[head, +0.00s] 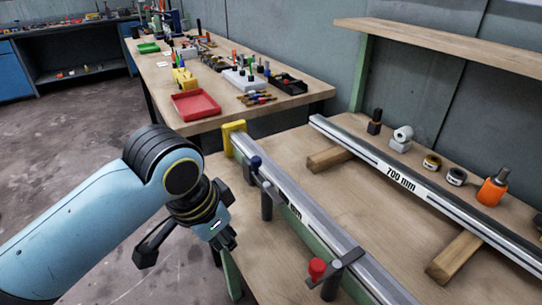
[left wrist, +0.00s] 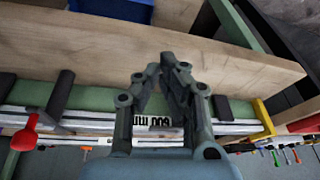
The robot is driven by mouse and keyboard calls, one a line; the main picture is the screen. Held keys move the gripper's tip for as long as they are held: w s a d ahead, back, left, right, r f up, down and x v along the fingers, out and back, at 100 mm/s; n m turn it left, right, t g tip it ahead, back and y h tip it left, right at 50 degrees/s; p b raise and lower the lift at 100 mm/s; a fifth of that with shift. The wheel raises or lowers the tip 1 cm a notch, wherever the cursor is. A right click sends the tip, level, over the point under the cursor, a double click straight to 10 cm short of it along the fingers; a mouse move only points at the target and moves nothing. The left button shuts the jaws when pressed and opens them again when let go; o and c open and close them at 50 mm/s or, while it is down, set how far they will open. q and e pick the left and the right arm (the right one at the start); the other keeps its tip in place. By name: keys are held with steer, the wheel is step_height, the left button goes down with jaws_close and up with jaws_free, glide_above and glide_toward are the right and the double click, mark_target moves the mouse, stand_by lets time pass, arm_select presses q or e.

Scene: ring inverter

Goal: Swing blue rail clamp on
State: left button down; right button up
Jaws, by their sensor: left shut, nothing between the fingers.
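The blue rail clamp (head: 255,162) shows in the head view as a dark blue knob beside a dark post and bar at the near rail's (head: 345,246) left edge. I cannot tell whether its bar lies across the rail. My left gripper (head: 226,242) is shut and empty, apart from the clamp, to its left and lower in the picture. In the left wrist view the shut fingers (left wrist: 168,60) hang over the rail (left wrist: 95,120), hiding part of it. I cannot make out the blue knob there. My right gripper is not in view.
A red-knobbed clamp (head: 317,268) has its bar across the rail. A yellow block (head: 233,131) sits at the rail's far end. A 700 mm rail (head: 400,180) rests on wooden blocks at right. A red tray (head: 196,105) stands on the back table. Bare bench lies between the rails.

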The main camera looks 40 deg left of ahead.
arm_select(q)
steer(key=w+a+r+m+h, duration=0.2)
steer(key=w+a+r+m, duration=0.1)
steer(key=w+r, duration=1.3)
steer(key=w+m, duration=0.1)
steer(key=w, duration=0.1)
steer(key=shift+w+r, duration=0.25)
steer(key=shift+w, duration=0.15)
steer(key=shift+s+a+f+p, duration=0.1)
steer(key=shift+f, duration=1.5)
steer(key=shift+s+a+f+p, duration=0.1)
steer(key=shift+f+p, duration=0.05)
steer(key=shift+f, duration=1.5)
steer(key=shift+s+a+f+p, duration=0.1)
steer(key=shift+f, duration=1.5)
steer(key=shift+d, duration=0.1)
